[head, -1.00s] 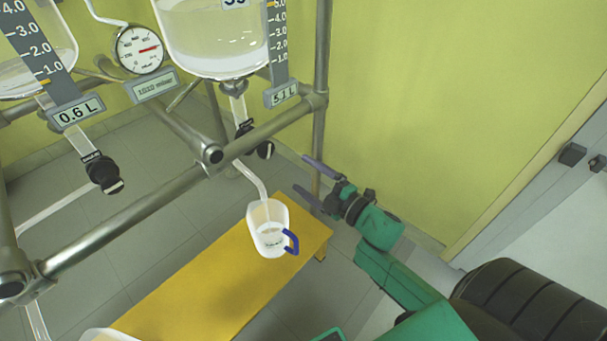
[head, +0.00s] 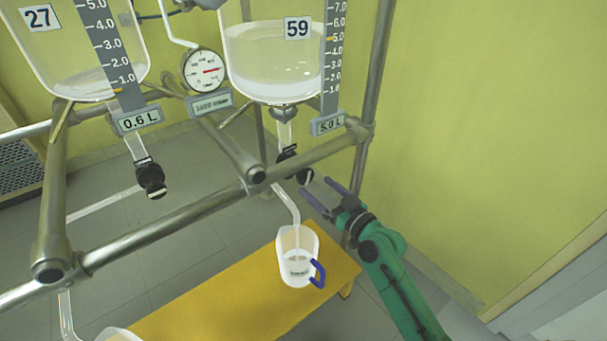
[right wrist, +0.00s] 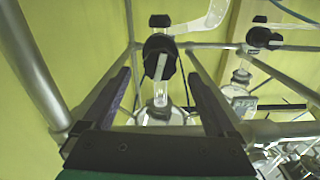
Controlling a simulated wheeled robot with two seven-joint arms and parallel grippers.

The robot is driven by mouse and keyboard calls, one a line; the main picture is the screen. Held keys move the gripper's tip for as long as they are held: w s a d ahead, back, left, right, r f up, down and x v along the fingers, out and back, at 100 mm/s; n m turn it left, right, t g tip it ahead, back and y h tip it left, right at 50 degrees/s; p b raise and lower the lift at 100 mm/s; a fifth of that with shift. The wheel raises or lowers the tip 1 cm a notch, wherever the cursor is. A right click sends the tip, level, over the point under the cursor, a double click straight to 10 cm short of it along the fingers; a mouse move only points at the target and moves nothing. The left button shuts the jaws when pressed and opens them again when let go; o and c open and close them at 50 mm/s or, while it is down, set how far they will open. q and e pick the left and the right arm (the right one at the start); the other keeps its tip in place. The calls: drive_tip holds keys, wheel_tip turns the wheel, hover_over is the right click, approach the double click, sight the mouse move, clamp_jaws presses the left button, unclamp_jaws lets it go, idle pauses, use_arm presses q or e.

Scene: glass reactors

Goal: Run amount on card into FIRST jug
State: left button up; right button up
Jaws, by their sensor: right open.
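A clear jug with a blue handle (head: 314,273) stands on the yellow bench under the bent outlet tube (head: 288,205) of reactor 59 (head: 272,62). Some liquid shows in the jug. That reactor's display (head: 328,124) reads 5.0 L. Its black valve knob (head: 304,176) is just beyond my right gripper (head: 316,187), which is open and empty. In the right wrist view the knob (right wrist: 159,58) with its pale bar lies ahead, between the lines of the open fingers (right wrist: 158,80). I cannot tell if they touch. My left gripper is out of view. No card is visible.
Reactor 27 (head: 85,50) at left reads 0.6 L and has its own black knob (head: 150,178). A second jug (head: 118,334) is cut off at the bottom. Metal rails (head: 160,218) cross the front. A pressure gauge (head: 202,69) hangs between the reactors.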

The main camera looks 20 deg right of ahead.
sight(308, 179)
drive_tip(key=x, duration=0.6)
drive_tip(key=shift+w+a, duration=0.15)
drive_tip(key=shift+w, duration=0.35)
drive_tip(key=c, duration=1.4)
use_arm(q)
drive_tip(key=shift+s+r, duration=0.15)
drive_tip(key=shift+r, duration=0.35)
